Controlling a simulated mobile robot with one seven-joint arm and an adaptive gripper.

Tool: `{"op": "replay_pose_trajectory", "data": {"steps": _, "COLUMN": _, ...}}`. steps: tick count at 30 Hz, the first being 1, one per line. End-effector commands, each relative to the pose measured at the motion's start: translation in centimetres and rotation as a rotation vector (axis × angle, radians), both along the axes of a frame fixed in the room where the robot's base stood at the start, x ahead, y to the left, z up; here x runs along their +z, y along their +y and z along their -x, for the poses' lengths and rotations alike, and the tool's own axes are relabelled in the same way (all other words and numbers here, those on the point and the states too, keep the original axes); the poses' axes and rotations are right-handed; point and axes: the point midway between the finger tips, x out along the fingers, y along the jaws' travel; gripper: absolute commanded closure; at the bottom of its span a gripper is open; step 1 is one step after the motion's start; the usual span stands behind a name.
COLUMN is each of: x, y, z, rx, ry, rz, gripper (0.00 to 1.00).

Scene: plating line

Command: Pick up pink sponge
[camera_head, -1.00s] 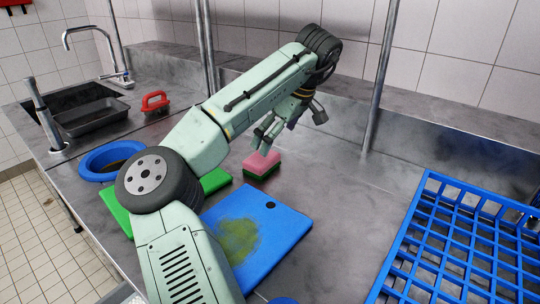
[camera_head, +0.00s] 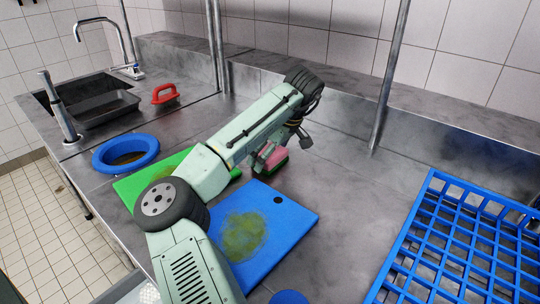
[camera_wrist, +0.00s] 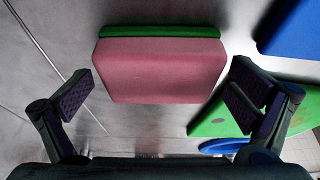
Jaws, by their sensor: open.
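The pink sponge with a green layer (camera_head: 268,155) lies on the metal counter, just behind the blue board, partly hidden by my arm in the head view. In the wrist view the sponge (camera_wrist: 162,70) is large, its pink side towards the camera and its green layer along the top. My gripper (camera_wrist: 160,92) is open, with one finger pad to the left of the sponge and one to the right. Neither pad touches it in the wrist view. In the head view my arm mostly hides the fingers.
A blue cutting board (camera_head: 290,228) with a greenish stain and a green board (camera_head: 133,188) lie in front. A blue rack (camera_head: 440,240) stands at right. Counter between sponge and rack is clear.

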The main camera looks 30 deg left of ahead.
Motion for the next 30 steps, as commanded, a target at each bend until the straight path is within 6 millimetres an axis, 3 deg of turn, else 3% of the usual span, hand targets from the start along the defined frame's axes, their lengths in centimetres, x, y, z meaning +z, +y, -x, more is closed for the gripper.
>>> {"op": "replay_pose_trajectory", "data": {"steps": 3, "x": -0.03, "y": -0.03, "z": -0.01, "rx": 0.000, "ry": 0.000, "rz": 0.000, "gripper": 0.01}}
{"op": "replay_pose_trajectory", "data": {"steps": 21, "x": 0.00, "y": -0.03, "z": 0.00, "rx": 0.000, "ry": 0.001, "rz": 0.000, "gripper": 0.40}}
{"op": "replay_pose_trajectory", "data": {"steps": 30, "x": 0.14, "y": -0.04, "z": -0.01, "rx": 0.001, "ry": 0.001, "rz": 0.000, "gripper": 0.41}}
